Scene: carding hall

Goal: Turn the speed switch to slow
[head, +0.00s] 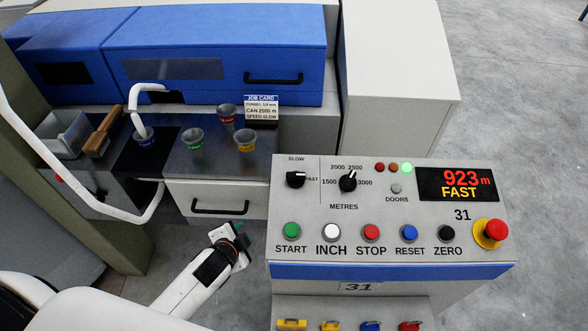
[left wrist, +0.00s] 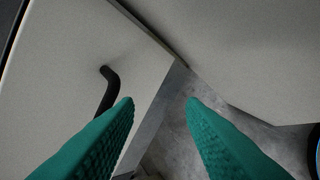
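The speed switch (head: 296,180) is a black rotary knob at the upper left of the control console (head: 400,275). SLOW is printed above it and FAST to its right; its pale mark points right, toward FAST. The console display (head: 458,185) reads 923 m and FAST. My left gripper (head: 240,238) is below and left of the switch, beside the console's left side and apart from it. In the left wrist view its green fingers (left wrist: 160,104) are apart with nothing between them. The switch is not in that view. My right gripper is in neither view.
A METRES knob (head: 348,182) is close right of the switch. Buttons line the console front, with a red emergency stop (head: 494,231) at right. A drawer with a black handle (head: 219,207) is behind my left gripper. The job card (head: 261,108) reads SPEED: SLOW.

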